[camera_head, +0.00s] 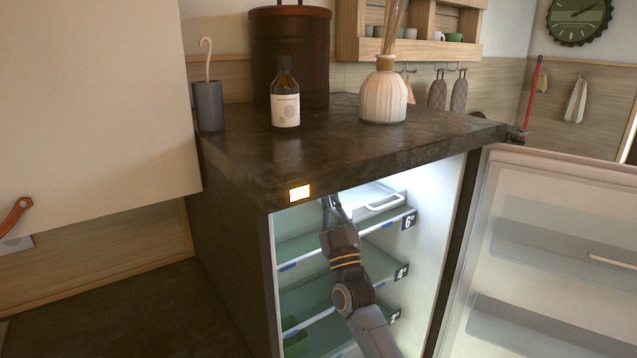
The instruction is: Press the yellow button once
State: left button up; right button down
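A small glowing rectangle, pale yellow-white, is the only button-like thing I see; this button (299,192) sits on the front edge of the dark cabinet top, near its left corner. One arm of mine comes in from the bottom, right of centre, and I take it for the right one. Its gripper (332,204) points up and away from me, just right of and slightly below the button, apart from it in the picture. The fingers are small and dark, so their opening is unclear. I see nothing held. My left gripper is out of view.
The fridge under the cabinet top (430,140) stands open, with green shelves (310,290) behind my arm. Its door (560,240) swings out at the right. A brown bottle (285,95), a white vase (384,95) and a grey umbrella holder (209,105) stand on top.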

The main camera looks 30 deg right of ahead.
jog(key=shift+w, duration=0.15)
dwell(0.5)
jog(key=shift+w, duration=0.3)
jog(key=shift+w+a+b, duration=0.1)
jog(key=shift+w+b, duration=0.25)
jog(key=shift+w, duration=0.1)
dwell(0.6)
jog(key=shift+s, duration=0.15)
jog(key=shift+s+p, duration=0.5)
jog(key=shift+s, duration=0.25)
jog(key=shift+s+d+p, duration=0.15)
jog(key=shift+s+p, duration=0.45)
jog(key=shift+s, duration=0.65)
jog(key=shift+s+d+p, duration=0.15)
jog(key=shift+s+p, duration=0.4)
jog(key=shift+s, duration=0.7)
